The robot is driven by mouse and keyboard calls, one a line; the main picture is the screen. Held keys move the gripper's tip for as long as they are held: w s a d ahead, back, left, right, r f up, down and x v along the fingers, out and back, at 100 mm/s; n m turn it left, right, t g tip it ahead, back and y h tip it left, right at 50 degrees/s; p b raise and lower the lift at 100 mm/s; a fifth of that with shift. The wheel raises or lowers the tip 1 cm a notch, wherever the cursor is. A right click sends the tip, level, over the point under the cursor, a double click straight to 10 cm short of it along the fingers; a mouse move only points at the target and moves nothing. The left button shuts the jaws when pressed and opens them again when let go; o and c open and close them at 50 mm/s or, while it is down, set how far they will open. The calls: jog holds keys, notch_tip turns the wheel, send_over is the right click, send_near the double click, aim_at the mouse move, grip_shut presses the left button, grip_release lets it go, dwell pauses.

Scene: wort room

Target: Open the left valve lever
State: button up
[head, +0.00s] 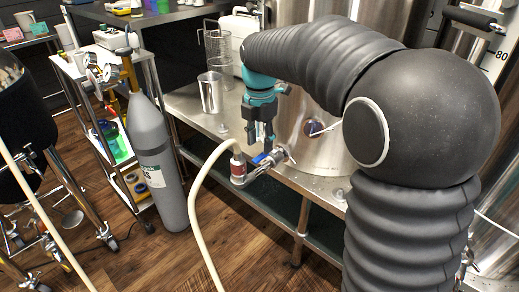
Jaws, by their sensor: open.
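A valve with a small blue lever (262,159) sits on a pipe fitting low on the front of the steel tank (318,100). A red-banded coupling (237,165) and a cream hose (203,190) join the fitting on its left. My gripper (261,140) points down just above the lever, with its dark fingers close over it. The fingers are open; I cannot tell whether they touch the lever. The far side of the lever is partly hidden.
A grey gas cylinder (158,160) and a white cart (98,70) stand left.

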aim_at(259, 155)
notch_tip(259, 155, up, 8)
jog(key=shift+r, duration=0.15)
dwell(0.5)
jog(key=s+d+f+m+t, duration=0.25)
jog(key=s+f+m, duration=0.35)
jog(key=m, duration=1.1)
jog(key=s+d+f+m+t, duration=0.1)
jog(key=s+d+m, duration=0.4)
jog(key=s, duration=0.4)
jog(key=s+d+f+m+t, duration=0.1)
jog(key=s+d+m+t, duration=0.1)
jog(key=s+d+m, duration=0.3)
jog(key=s+d, duration=0.1)
jog(key=s, duration=0.3)
jog(key=shift+s+f, duration=0.35)
jog(key=shift+s, duration=0.05)
